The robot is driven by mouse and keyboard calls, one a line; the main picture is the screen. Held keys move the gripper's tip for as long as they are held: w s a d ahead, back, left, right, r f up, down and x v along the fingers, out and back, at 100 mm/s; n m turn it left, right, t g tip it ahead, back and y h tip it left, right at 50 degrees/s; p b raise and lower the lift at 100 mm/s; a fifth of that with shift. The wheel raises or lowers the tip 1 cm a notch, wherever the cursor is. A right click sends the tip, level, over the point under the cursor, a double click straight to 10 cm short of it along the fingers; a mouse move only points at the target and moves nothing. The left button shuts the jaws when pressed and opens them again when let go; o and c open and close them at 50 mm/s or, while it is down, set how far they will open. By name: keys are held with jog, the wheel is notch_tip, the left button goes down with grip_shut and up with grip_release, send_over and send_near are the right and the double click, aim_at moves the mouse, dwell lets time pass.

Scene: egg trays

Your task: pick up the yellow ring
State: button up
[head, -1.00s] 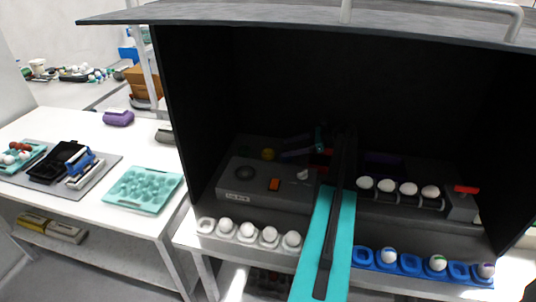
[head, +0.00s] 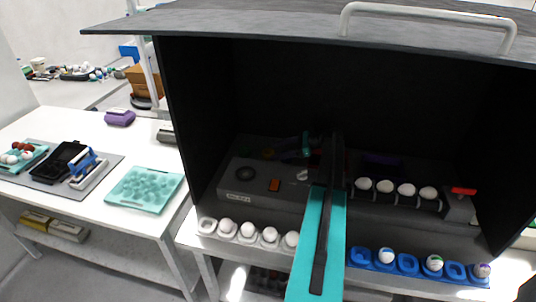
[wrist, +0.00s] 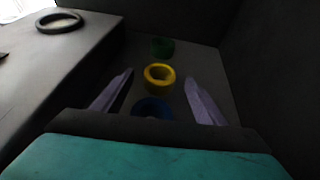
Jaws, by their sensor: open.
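The yellow ring (wrist: 159,77) lies on the dark floor behind a raised dark block, between a blue ring (wrist: 153,107) and a green ring (wrist: 162,47). In the head view the yellow ring (head: 268,153) is small and dim. My gripper (wrist: 158,81) is open and empty, its two pale purple fingers apart on either side of the line of rings. The yellow ring appears between the fingertips in the wrist view. I cannot tell how high the fingers are above it. The blue ring is partly hidden by my gripper's body.
A dark hood (head: 400,90) encloses the space above and behind. The grey block (head: 262,195) carries a dark ring (wrist: 60,22) and an orange button (head: 274,185). White balls stand right of my arm and along the front. A blue tray (head: 407,263) sits front right.

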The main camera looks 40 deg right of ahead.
aim_at(273, 152)
jog(key=shift+p+x, duration=0.35)
jog(key=shift+x, duration=1.05)
jog(key=shift+s, duration=0.1)
jog(key=c, duration=1.1)
jog(key=shift+r, duration=0.2)
notch_tip(273, 152, up, 10)
jog(key=b, duration=0.3)
jog(key=shift+f, duration=0.15)
